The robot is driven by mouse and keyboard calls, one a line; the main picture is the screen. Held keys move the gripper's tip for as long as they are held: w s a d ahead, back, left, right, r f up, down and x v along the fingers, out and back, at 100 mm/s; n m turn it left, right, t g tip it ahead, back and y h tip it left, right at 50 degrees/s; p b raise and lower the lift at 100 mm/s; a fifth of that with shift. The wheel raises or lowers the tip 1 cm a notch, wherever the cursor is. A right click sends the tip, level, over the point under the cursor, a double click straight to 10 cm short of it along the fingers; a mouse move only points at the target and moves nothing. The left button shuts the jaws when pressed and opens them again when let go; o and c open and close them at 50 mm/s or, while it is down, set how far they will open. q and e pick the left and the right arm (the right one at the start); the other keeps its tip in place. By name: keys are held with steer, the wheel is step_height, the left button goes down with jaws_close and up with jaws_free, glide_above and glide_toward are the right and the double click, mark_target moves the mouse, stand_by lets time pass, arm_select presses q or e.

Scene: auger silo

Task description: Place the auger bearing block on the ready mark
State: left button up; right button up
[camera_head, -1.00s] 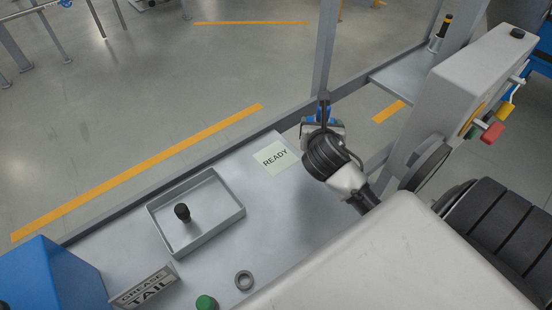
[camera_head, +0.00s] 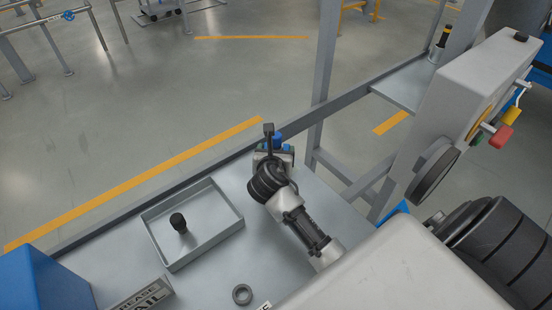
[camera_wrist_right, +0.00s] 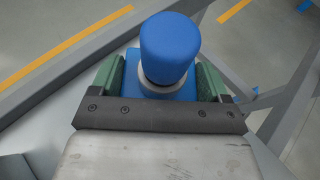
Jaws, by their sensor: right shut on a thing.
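The auger bearing block, with a blue rounded cap (camera_wrist_right: 168,48) and a blue base, fills the upper middle of the right wrist view. My right gripper (camera_wrist_right: 165,82) is shut on it, one green finger pad on each side. In the head view only a bit of blue (camera_head: 277,140) shows past my right gripper (camera_head: 272,157), which is over the far right part of the grey bench (camera_head: 215,262). The READY mark is hidden behind my arm. I cannot tell whether the block touches the bench. My left gripper is not in view.
A shallow grey tray (camera_head: 207,255) with a black knob (camera_head: 178,222) stands left of my gripper. A grey ring (camera_head: 242,294) and a GREASE TAIL sign (camera_head: 140,299) are nearer. A blue box (camera_head: 45,280) is at left. A frame post (camera_head: 324,60) rises behind the bench.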

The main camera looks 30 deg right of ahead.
step_height(320, 180, down, 2)
steer(key=shift+r, duration=0.1)
steer(key=o, duration=1.1)
steer(key=shift+f, duration=0.2)
steer(key=shift+r, duration=0.15)
steer(key=shift+s+a+r, duration=0.15)
steer(key=shift+s+a, duration=0.1)
steer(key=shift+s, duration=0.05)
steer(key=p+v, duration=0.1)
steer(key=v, duration=1)
steer(key=shift+s+a, duration=0.1)
steer(key=shift+p, duration=0.3)
